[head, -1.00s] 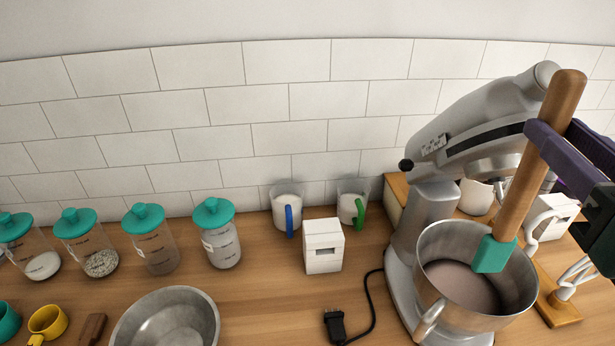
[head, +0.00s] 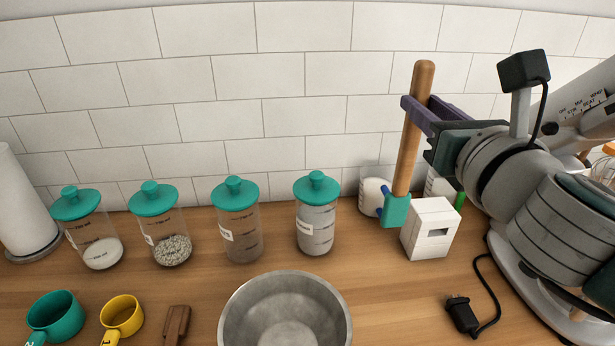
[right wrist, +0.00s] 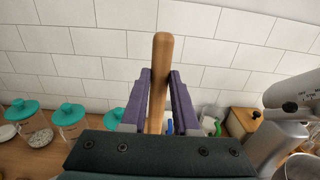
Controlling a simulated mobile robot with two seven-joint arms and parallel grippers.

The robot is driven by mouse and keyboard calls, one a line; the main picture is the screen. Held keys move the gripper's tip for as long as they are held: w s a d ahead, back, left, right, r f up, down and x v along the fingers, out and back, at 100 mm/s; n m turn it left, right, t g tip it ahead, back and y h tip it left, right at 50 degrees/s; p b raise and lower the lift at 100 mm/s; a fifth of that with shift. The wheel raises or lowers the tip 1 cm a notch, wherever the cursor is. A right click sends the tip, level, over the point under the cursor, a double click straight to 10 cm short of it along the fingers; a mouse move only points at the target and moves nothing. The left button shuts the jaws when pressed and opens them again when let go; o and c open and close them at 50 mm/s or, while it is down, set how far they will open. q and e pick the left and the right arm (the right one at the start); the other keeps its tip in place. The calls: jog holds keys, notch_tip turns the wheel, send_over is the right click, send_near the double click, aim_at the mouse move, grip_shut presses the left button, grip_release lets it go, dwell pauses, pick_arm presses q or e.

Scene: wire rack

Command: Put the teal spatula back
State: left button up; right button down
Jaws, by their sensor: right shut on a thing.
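The teal spatula has a long wooden handle (head: 411,135) and a teal head (head: 396,210). My right gripper (head: 412,108) is shut on the upper handle and holds the spatula nearly upright, head down. In the head view the teal head overlaps the measuring cup with the blue handle and lies just left of the white box; whether it touches either, I cannot tell. In the right wrist view the handle (right wrist: 160,80) stands between the purple fingers of my right gripper (right wrist: 160,95). My left gripper is in neither view.
Several jars with teal lids (head: 234,220) line the back of the counter. A steel bowl (head: 240,325) is in front. A white box (head: 430,228) stands right of the spatula. A black plug (head: 462,312) with cord lies by the stand mixer (head: 590,115). A paper roll (head: 22,205) is far left.

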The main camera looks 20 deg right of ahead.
aim_at(398, 210)
notch_tip(398, 210, down, 13)
jog(key=b, duration=0.9)
notch_tip(398, 210, down, 4)
jog(key=b, duration=0.3)
jog(key=shift+r, duration=0.1)
jog(key=shift+f+b, duration=0.55)
jog(key=shift+b, duration=0.15)
jog(key=c, duration=0.7)
grip_release()
jog(key=shift+o, duration=0.2)
jog(key=shift+r, duration=0.1)
